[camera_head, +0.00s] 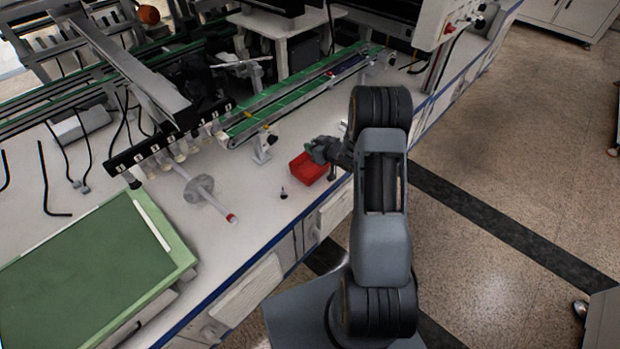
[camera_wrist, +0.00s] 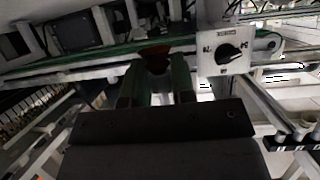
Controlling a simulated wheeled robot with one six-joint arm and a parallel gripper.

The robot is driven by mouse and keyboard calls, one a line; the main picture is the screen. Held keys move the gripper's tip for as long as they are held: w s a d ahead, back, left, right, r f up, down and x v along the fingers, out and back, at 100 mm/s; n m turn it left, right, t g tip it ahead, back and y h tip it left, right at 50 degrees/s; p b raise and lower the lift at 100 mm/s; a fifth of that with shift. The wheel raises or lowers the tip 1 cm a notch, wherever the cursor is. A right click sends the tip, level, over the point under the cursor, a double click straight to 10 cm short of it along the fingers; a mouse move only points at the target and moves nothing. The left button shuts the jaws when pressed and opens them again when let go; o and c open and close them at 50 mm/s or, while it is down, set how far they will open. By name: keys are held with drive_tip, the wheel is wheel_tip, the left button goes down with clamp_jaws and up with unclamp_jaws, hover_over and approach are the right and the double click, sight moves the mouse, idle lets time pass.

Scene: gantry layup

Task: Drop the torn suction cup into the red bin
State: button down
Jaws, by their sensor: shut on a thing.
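The red bin (camera_head: 308,169) sits on the white bench near its front edge in the head view. My gripper (camera_head: 318,152) is over the bin's back right part and hides some of it. In the wrist view, my gripper (camera_wrist: 157,82) is shut on a dark brown, cup-shaped thing, seemingly the torn suction cup (camera_wrist: 154,54), held at the fingertips. Its tear cannot be made out. The held cup is too small to tell apart in the head view.
A small dark-tipped piece (camera_head: 283,193) stands on the bench left of the bin. A small white fixture (camera_head: 262,150) stands behind it, before the green conveyor (camera_head: 290,98). A row of suction cups (camera_head: 165,155) hangs from a bar. A dial box (camera_wrist: 222,52) shows in the wrist view.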

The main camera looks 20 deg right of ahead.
drive_tip(key=shift+d+f+b, duration=0.35)
drive_tip(key=shift+d+f, duration=0.25)
drive_tip(key=shift+f, duration=0.05)
drive_tip(key=b, duration=0.4)
hover_over(315, 171)
drive_tip(key=shift+w+f, duration=0.1)
drive_tip(key=shift+f, duration=2.65)
drive_tip(key=c, duration=0.9)
unclamp_jaws()
drive_tip(key=shift+p+v, duration=0.85)
drive_tip(key=shift+v, duration=6.1)
drive_tip(key=shift+w+d, duration=0.1)
drive_tip(key=shift+d, duration=0.05)
